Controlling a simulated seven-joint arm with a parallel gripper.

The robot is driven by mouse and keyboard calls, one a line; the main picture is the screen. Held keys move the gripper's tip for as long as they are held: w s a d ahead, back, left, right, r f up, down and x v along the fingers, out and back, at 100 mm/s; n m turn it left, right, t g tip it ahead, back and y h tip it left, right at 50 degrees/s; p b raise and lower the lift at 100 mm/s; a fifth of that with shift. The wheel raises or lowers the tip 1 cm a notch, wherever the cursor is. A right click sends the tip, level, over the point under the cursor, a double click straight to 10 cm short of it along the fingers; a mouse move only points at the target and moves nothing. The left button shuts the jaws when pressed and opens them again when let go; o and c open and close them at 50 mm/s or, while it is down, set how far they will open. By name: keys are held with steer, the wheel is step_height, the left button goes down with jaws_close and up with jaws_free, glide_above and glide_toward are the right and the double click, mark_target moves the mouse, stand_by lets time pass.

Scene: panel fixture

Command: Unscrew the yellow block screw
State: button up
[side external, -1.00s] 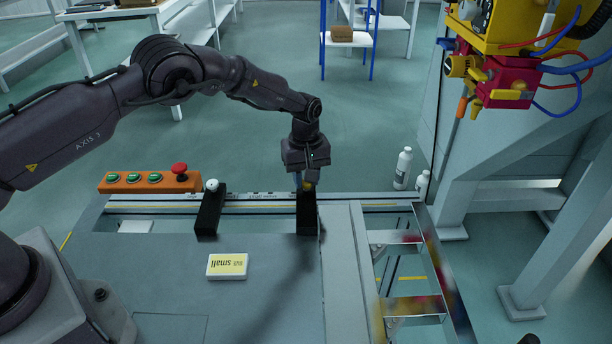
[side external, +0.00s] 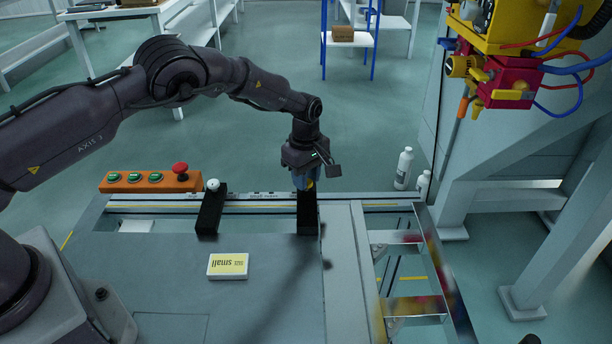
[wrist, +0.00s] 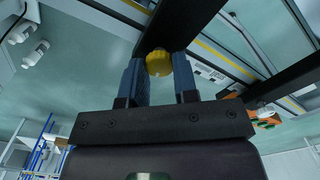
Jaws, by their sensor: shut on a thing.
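The yellow screw (wrist: 159,63) sits at the end of a black block (wrist: 180,22) in the wrist view. The two blue fingers of my gripper (wrist: 160,76) stand on either side of it and are shut on it. In the side view my gripper (side external: 305,184) is over the far end of the right black block (side external: 307,215), with a bit of yellow showing at the fingertips. A second black block (side external: 209,213) with a white knob (side external: 212,185) stands to the left.
A white box marked "small" (side external: 228,266) lies on the grey table (side external: 170,280). An orange button panel (side external: 150,181) with a red knob is at the far left edge. White bottles (side external: 403,168) stand beyond the frame at the right.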

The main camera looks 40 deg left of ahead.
steer(key=shift+a, duration=0.15)
steer(key=o, duration=0.9)
step_height(320, 180, up, 13)
